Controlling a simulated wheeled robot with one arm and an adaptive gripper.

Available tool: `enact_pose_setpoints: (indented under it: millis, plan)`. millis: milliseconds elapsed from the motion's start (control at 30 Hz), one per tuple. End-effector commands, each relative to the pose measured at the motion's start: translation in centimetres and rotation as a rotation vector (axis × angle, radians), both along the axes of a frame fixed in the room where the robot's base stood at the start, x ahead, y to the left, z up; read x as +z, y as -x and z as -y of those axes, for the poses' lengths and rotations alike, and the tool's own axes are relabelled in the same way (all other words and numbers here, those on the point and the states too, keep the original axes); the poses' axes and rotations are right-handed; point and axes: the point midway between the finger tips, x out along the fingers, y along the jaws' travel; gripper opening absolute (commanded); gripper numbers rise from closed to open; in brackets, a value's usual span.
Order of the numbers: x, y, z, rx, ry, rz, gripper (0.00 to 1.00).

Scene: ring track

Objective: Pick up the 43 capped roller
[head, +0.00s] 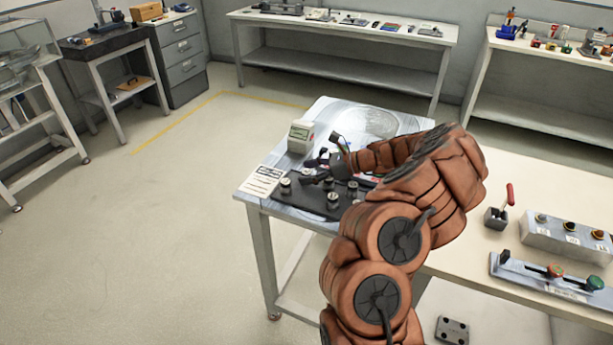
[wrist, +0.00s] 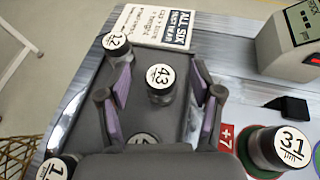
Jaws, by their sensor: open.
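The 43 capped roller (wrist: 160,83), dark with a white cap marked 43, stands upright on a dark tray (wrist: 84,125) in the wrist view. My gripper (wrist: 162,76) is open, with one purple-padded finger to the left and one to the right of this roller in the picture. Gaps show on both sides; I cannot tell how far the fingertips are above the tray. In the head view my gripper (head: 318,166) is over the tray (head: 312,205) among several rollers, whose numbers are too small to read there.
Rollers marked 12 (wrist: 117,44) and 31 (wrist: 284,148) stand nearby. Another cap (wrist: 144,139) is partly hidden by my gripper, and one (wrist: 57,168) is cut off at lower left.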

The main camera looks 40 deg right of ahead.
Motion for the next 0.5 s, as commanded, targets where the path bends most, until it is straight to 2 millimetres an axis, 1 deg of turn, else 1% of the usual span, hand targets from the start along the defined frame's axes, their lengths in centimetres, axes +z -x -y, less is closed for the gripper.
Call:
enact_pose_setpoints:
  millis: [100,500]
  plan:
    - [0.00,0.02,0.05,-0.001,0.000,0.000,0.65]
    - [0.02,0.03,0.07,-0.001,0.001,0.001,0.23]
